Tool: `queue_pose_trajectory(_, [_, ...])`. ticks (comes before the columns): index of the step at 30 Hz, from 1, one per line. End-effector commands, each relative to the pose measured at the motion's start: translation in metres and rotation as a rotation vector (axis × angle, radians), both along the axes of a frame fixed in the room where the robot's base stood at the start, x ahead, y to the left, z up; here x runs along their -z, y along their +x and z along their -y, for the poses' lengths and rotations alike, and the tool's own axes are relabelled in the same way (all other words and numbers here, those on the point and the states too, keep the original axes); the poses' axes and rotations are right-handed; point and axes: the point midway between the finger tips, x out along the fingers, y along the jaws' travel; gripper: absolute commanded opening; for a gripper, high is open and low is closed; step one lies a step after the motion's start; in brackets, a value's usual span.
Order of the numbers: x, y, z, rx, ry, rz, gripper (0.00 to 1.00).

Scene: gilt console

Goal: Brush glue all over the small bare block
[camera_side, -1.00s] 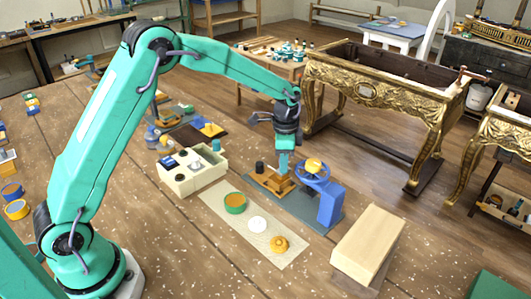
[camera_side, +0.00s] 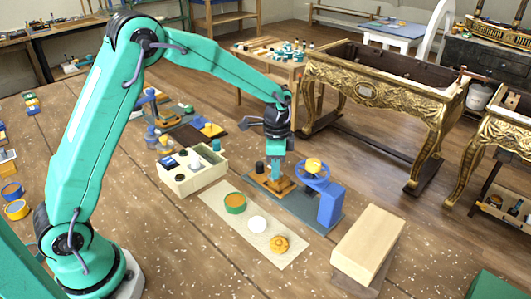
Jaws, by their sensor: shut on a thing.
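My gripper (camera_side: 275,170) points down over a brown wooden piece (camera_side: 283,187) on the grey-blue mat (camera_side: 312,222). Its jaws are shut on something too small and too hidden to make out. I cannot tell whether it touches the wooden piece. A pale bare wooden block (camera_side: 370,235) stands at the front right, apart from my gripper. I cannot tell which is the small bare block; no brush or glue coating can be made out.
A blue stand with a wheel (camera_side: 328,203) is close to the right of my gripper. A cream box (camera_side: 186,184) stands left. A pale board (camera_side: 275,255) bears a green-rimmed pot (camera_side: 234,203), a white disc (camera_side: 257,223) and an orange piece (camera_side: 279,244).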

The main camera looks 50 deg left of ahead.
Motion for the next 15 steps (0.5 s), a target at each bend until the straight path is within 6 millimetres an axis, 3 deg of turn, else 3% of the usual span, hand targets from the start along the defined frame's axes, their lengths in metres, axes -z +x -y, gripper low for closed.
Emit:
queue_pose_trajectory(1, [0.0, -0.004, 0.0, 0.0, 0.0, -0.003, 0.0])
queue_pose_trajectory(15, [0.001, 0.026, 0.0, 0.0, 0.0, -0.001, 0.0])
